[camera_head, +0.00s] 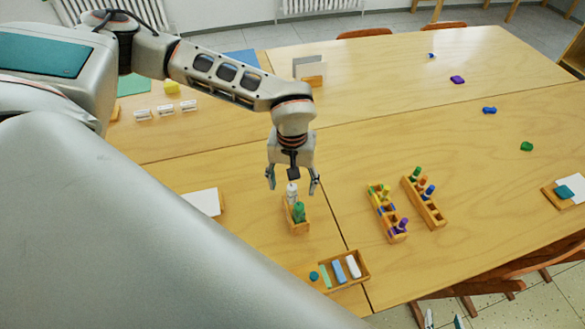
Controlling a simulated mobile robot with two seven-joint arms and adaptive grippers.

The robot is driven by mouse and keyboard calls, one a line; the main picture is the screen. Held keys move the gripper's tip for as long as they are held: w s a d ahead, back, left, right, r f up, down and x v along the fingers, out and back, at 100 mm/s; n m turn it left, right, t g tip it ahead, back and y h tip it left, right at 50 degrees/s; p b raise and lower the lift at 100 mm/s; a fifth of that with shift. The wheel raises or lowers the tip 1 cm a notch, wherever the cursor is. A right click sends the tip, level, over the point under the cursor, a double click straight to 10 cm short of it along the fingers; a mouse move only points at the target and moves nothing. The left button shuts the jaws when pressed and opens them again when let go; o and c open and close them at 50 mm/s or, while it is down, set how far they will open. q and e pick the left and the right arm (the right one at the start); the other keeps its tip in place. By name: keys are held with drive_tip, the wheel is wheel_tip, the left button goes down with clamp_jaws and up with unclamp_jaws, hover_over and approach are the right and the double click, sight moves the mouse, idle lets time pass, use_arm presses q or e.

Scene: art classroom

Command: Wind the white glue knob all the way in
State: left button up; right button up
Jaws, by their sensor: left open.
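A white glue bottle with its white knob (291,189) stands upright in a small wooden holder (298,228), behind a green bottle (299,212). My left gripper (292,185) points down over the holder, its fingers open on either side of the white knob. I see no finger touching the knob, though contact is hard to judge at this size. How far in the knob is wound cannot be made out. Two small tips at the bottom edge look like those of my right gripper (443,321); the rest of it is cut off.
A wooden tray (318,283) with coloured sticks lies in front of the holder. Two wooden racks (389,232) (433,217) with coloured bottles stand to the right. White paper (201,202) lies left. The table between holder and racks is clear.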

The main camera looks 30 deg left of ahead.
use_arm(q)
drive_tip(key=shift+r, duration=0.1)
idle(0.4)
drive_tip(key=shift+r, duration=2.9)
